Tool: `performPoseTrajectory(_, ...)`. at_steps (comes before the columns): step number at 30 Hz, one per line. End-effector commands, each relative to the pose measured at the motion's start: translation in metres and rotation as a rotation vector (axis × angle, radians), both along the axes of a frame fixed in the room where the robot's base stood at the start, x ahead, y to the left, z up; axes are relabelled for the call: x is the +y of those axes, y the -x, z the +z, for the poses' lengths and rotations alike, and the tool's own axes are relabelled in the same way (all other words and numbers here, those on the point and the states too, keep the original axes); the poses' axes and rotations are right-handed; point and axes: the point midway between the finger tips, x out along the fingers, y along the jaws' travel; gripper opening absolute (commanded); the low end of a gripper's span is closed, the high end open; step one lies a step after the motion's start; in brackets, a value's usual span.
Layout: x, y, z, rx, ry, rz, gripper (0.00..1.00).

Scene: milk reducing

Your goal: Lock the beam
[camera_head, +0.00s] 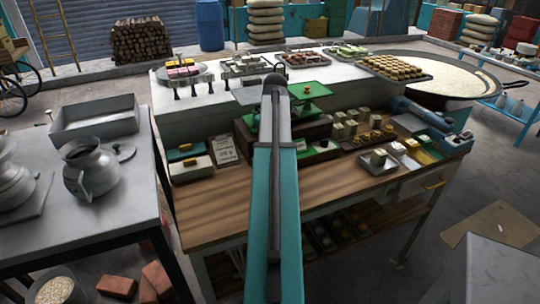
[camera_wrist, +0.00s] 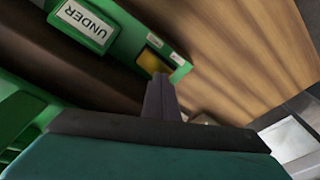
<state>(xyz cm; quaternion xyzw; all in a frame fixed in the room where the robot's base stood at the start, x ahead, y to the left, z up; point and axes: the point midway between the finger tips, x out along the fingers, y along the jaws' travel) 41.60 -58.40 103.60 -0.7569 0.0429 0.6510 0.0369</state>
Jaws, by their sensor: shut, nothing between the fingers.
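A green scale sits on the wooden bench behind my arm in the head view, with a flat green top (camera_head: 310,89) showing to the right of the arm. Its beam is mostly hidden and I cannot tell its state. In the wrist view, a green body carries a label reading UNDER (camera_wrist: 84,20). Beside it, a green plate with small pale labels holds a yellow piece (camera_wrist: 152,60). My gripper (camera_wrist: 158,82) is shut and empty, its dark fingertips close to the yellow piece. I cannot tell whether they touch it. My arm hides the gripper in the head view.
The wooden bench top (camera_head: 345,180) has a bare strip at the front. Pale blocks (camera_head: 343,130), a small metal tray (camera_head: 378,161) and a weight card (camera_head: 224,150) lie around the scale. Trays of sweets stand on the white counter behind. A grey table with metal pots is at left.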

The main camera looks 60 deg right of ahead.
Motion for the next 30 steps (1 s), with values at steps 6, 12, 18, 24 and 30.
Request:
performPoseTrajectory(6,0.0,0.0,-0.0025,0.0,0.0,0.0,0.0)
performPoseTrajectory(12,0.0,0.0,-0.0046,0.0,0.0,0.0,0.0)
performPoseTrajectory(18,0.0,0.0,-0.0065,0.0,0.0,0.0,0.0)
performPoseTrajectory(24,0.0,-0.0001,-0.0085,0.0,0.0,0.0,0.0)
performPoseTrajectory(30,0.0001,-0.0001,-0.0104,0.0,0.0,0.0,0.0)
